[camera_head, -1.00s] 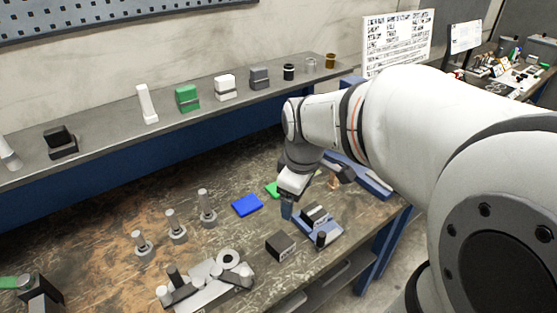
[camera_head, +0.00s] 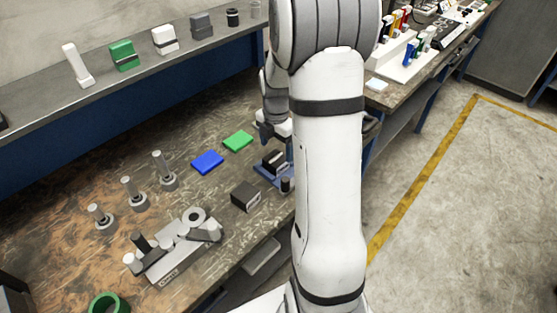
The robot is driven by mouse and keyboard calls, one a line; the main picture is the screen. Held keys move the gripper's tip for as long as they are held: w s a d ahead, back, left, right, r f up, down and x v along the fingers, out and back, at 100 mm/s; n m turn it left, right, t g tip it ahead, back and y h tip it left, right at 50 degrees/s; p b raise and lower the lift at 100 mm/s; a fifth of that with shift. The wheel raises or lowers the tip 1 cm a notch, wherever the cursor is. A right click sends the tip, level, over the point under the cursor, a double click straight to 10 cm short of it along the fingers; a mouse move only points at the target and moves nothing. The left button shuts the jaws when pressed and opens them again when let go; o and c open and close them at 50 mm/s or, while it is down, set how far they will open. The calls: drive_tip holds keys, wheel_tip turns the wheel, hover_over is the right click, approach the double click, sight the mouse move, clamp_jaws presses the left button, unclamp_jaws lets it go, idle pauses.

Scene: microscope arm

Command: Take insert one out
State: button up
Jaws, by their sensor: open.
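No label lets me tell which part is insert one. A blue fixture (camera_head: 262,172) on the workbench carries a dark block (camera_head: 274,160) with a pale face and a black cylinder (camera_head: 285,185). My gripper (camera_head: 279,143) is at the far side of this fixture, above or beside the block. My arm hides much of the gripper and the right part of the fixture. The gripper is open. I cannot tell whether it touches anything.
A black block (camera_head: 245,196) lies left of the fixture. Blue (camera_head: 207,162) and green (camera_head: 238,141) plates lie behind. Several grey posts (camera_head: 133,194) and a grey fixture (camera_head: 180,248) stand to the left. A shelf (camera_head: 100,92) runs along the back. Floor at right is clear.

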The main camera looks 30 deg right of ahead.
sight(275, 157)
drive_tip(key=f, duration=0.4)
drive_tip(key=shift+a+f+p, duration=0.2)
drive_tip(key=shift+p, duration=0.15)
clamp_jaws()
idle(0.5)
drive_tip(key=shift+w+r, duration=0.1)
drive_tip(key=shift+r, duration=0.05)
